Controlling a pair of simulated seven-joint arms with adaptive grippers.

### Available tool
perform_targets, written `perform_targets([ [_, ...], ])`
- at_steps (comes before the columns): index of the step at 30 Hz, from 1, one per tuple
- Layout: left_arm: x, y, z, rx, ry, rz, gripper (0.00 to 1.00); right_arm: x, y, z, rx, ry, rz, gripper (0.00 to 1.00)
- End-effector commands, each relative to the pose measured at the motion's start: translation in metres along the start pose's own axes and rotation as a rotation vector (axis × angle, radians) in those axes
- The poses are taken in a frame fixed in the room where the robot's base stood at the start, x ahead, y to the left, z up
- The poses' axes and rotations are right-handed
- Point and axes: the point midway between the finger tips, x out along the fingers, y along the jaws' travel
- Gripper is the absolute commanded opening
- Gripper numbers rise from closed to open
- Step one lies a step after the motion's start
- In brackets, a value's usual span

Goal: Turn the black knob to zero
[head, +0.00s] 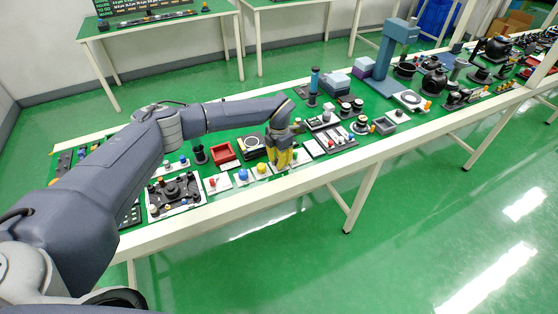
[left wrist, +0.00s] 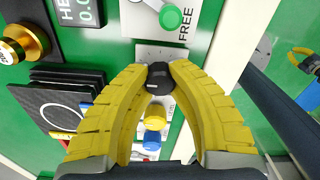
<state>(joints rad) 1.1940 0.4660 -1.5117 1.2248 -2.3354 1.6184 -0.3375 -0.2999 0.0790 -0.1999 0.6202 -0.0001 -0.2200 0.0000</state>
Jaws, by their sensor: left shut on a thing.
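The black knob (left wrist: 160,77) sits on a light plate (left wrist: 170,52) in the left wrist view, between the tips of my left gripper (left wrist: 159,72). The yellow fingers close around its two sides. In the head view my left gripper (head: 281,160) points down at the front part of the green bench, and the knob is hidden by the fingers. The knob's pointer and the zero mark cannot be made out.
A yellow button (head: 261,168) and a blue button (head: 242,175) stand left of the gripper, with a red tray (head: 222,153) behind. A green knob (left wrist: 170,17) on a plate marked FREE is close by. The bench's white front edge (head: 320,178) is near.

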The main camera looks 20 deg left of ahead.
Motion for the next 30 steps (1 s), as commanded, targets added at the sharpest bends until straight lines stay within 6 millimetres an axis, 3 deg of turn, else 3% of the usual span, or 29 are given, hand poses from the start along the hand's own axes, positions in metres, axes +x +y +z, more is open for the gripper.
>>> perform_targets([
  [1,-0.001,0.000,0.001,0.000,-0.002,0.000,0.21,0.000,0.000,0.000,0.000,0.000,0.000,0.00],
  [9,0.000,0.000,0.000,0.001,-0.001,0.000,0.52,0.000,0.000,0.000,0.000,0.000,0.000,0.00],
  [20,-0.006,0.001,0.001,0.001,-0.002,0.002,0.52,0.000,0.004,0.001,-0.002,-0.001,0.003,0.00],
  [30,-0.060,0.001,0.001,0.003,-0.003,0.003,0.52,0.000,0.001,0.001,-0.001,-0.001,0.001,0.00],
])
